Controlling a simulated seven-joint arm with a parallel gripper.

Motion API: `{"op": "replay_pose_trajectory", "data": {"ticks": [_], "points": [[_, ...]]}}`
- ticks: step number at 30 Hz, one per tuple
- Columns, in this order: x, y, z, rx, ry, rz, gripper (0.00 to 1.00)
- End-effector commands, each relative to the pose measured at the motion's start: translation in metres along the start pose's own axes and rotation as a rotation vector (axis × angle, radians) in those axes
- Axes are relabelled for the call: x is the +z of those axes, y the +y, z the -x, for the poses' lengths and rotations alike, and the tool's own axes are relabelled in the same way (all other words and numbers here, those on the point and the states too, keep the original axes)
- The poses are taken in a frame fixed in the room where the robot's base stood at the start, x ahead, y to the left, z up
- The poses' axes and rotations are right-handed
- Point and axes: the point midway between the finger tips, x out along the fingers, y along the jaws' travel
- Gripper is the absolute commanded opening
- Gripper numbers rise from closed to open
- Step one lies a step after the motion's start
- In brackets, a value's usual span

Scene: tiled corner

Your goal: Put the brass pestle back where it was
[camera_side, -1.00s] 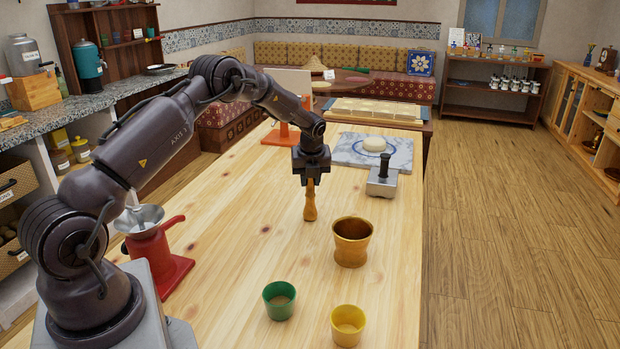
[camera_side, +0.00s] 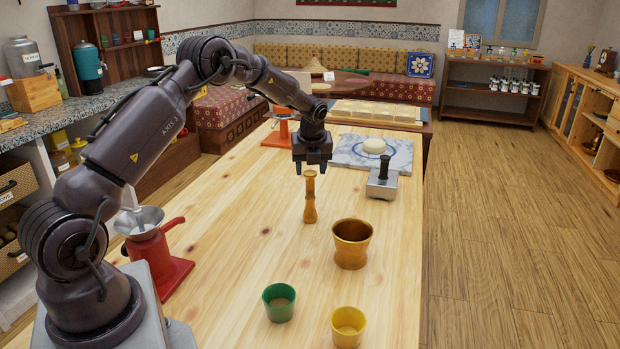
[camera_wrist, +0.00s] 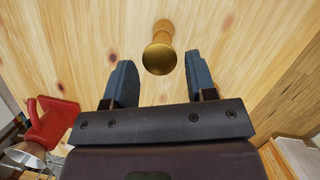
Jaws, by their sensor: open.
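The brass pestle (camera_side: 310,197) stands upright on the wooden table, left of the brass mortar (camera_side: 352,243) and apart from it. My gripper (camera_side: 312,171) is open and empty just above the top of the pestle, not touching it. In the wrist view the pestle's round top (camera_wrist: 159,58) lies ahead of and between the two open fingers of my gripper (camera_wrist: 160,80). The mortar looks empty from the side; its bottom is hidden.
A green cup (camera_side: 279,302) and a yellow cup (camera_side: 348,326) stand at the front. A red grinder (camera_side: 155,250) is at left. A metal tamper block (camera_side: 382,183) and a marble board (camera_side: 350,152) with dough lie behind. The table around the pestle is clear.

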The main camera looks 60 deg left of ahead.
Motion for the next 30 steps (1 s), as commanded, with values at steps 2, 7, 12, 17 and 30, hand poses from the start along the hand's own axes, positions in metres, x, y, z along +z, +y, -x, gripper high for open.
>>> {"op": "replay_pose_trajectory", "data": {"ticks": [2, 7, 12, 17, 30], "points": [[0.001, 0.000, 0.020, -0.003, -0.003, 0.000, 0.51], [0.000, 0.000, 0.051, -0.001, -0.002, 0.000, 0.51], [0.000, 0.000, 0.069, 0.000, -0.001, 0.001, 0.51], [-0.011, -0.003, 0.100, -0.022, -0.008, 0.087, 0.51], [-0.154, 0.050, 0.281, -0.216, 0.114, 1.060, 0.51]]}}
